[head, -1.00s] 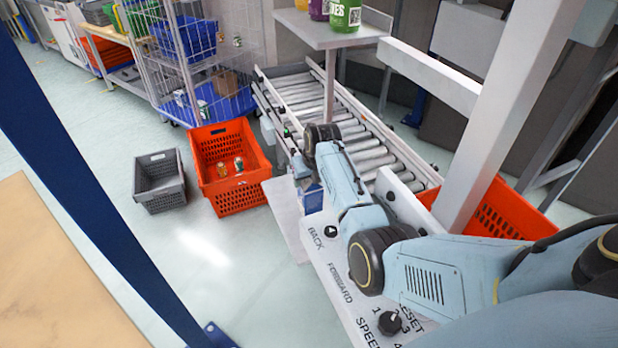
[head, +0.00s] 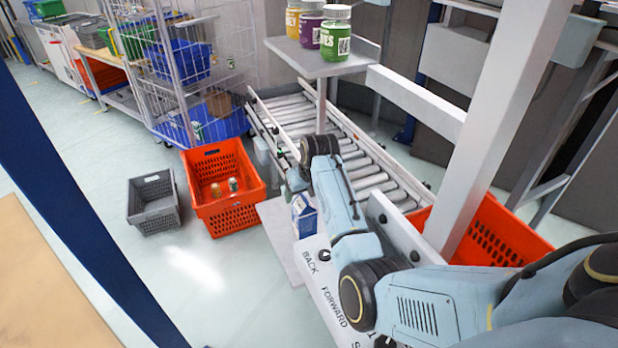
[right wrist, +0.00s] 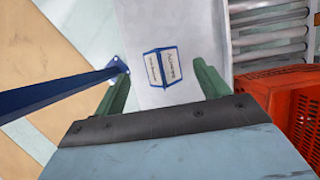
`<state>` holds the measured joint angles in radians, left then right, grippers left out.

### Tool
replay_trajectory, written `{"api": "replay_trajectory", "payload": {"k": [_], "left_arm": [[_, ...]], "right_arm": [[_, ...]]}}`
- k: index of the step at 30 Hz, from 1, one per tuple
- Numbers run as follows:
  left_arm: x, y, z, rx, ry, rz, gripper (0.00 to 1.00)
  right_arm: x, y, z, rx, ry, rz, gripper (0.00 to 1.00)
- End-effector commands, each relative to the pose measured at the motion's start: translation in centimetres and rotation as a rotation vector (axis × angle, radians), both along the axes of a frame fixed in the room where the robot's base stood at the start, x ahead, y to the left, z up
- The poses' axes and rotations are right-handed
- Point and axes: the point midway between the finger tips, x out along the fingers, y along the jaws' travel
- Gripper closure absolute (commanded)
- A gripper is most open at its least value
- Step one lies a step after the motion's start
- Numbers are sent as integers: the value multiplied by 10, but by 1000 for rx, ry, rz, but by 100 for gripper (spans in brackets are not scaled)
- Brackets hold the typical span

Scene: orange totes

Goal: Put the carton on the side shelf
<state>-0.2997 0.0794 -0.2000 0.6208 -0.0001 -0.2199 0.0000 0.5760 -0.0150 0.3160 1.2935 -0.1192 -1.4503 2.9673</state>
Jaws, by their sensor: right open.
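The carton (head: 304,214) is a small white and blue box. It rests on a pale grey side plate (head: 284,250) beside the roller conveyor. In the right wrist view the carton (right wrist: 160,67) shows from above on the pale surface (right wrist: 185,25), with room on both sides. My right gripper (right wrist: 161,70) is open, its two green fingers to either side of the carton in the picture and apart from it. In the head view my right wrist hangs just above the carton and hides part of the gripper. My left gripper is not in view.
A raised grey shelf (head: 300,58) holds jars (head: 329,38). The roller conveyor (head: 365,165) lies behind my right arm. An orange tote (head: 232,214) with cans and a grey crate (head: 153,205) stand on the floor. A white post (head: 500,130) rises at right.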

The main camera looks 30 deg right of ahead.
Motion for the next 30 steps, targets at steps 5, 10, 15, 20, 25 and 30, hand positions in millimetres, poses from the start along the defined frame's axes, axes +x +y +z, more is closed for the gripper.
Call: {"api": "replay_trajectory", "payload": {"k": [5,10,15,20,25,30], "left_arm": [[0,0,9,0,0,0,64],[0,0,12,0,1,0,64],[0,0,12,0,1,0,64],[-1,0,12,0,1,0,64],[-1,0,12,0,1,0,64],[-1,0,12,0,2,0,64]], "right_arm": [[-13,2,34,1,-2,-1,26],[-22,3,55,1,0,0,26],[-26,3,62,1,2,-1,26],[-26,3,62,1,2,-1,26],[-26,3,62,0,2,0,26],[-26,3,62,-1,1,1,26]]}}
